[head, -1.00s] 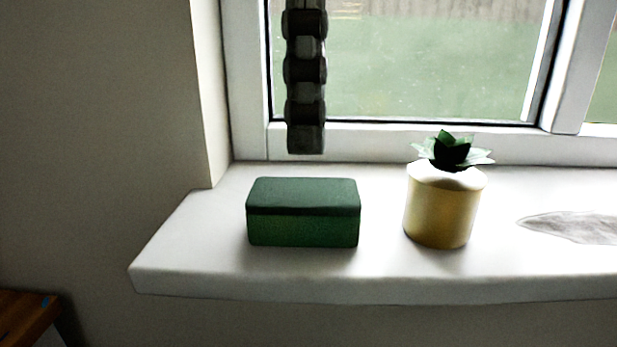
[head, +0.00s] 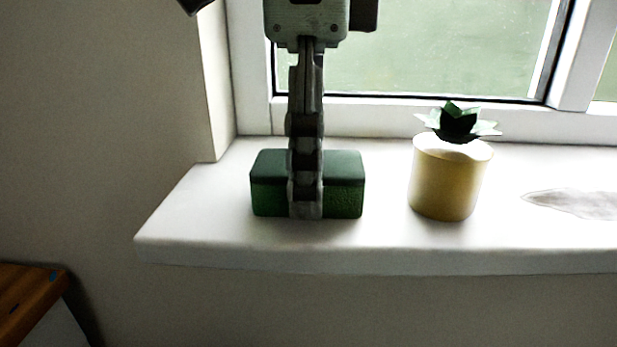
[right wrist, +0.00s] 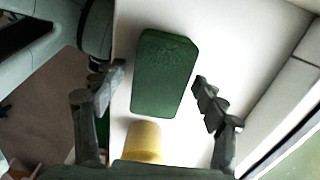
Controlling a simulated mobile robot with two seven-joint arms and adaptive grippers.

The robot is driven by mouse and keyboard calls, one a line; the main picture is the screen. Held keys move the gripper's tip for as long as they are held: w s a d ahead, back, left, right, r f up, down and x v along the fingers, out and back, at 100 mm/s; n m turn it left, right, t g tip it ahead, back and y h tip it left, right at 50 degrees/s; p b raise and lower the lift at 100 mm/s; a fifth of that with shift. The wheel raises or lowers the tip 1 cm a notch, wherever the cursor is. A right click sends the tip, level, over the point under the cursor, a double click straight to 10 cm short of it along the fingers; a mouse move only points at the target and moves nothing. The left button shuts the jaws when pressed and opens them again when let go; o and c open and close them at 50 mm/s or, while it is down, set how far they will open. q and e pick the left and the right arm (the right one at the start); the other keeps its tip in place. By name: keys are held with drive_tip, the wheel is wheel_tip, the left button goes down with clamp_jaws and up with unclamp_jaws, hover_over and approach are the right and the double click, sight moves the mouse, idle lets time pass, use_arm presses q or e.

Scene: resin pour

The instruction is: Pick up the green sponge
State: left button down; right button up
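The green sponge (head: 343,185) is a dark green block lying on the white window sill, left of the potted plant. My right gripper (head: 306,208) points down over the sponge's middle in the head view, one finger in front of its near face. In the right wrist view the gripper (right wrist: 160,82) is open, with a finger on each side of the sponge (right wrist: 163,75) and narrow gaps showing between fingers and sponge. The far finger is hidden in the head view. My left gripper is not in view.
A yellow pot (head: 450,185) with a green plant (head: 458,122) stands right of the sponge. A flat pale grey object (head: 575,204) lies farther right on the sill (head: 200,225). The window is behind; a wooden surface (head: 28,300) is at lower left.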

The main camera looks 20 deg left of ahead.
drive_tip(key=c, duration=0.7)
drive_tip(key=shift+o, duration=0.2)
drive_tip(key=shift+r, duration=0.5)
drive_tip(key=r, duration=0.2)
drive_tip(key=s+r, duration=0.1)
drive_tip(key=shift+a+r, duration=0.4)
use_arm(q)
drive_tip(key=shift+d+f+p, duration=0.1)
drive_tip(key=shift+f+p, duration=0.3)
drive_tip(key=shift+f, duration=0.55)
use_arm(e)
drive_tip(key=s+a+r, duration=0.6)
drive_tip(key=s+a, duration=0.1)
drive_tip(key=shift+s, duration=0.3)
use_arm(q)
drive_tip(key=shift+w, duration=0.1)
use_arm(e)
drive_tip(key=shift+r, duration=0.1)
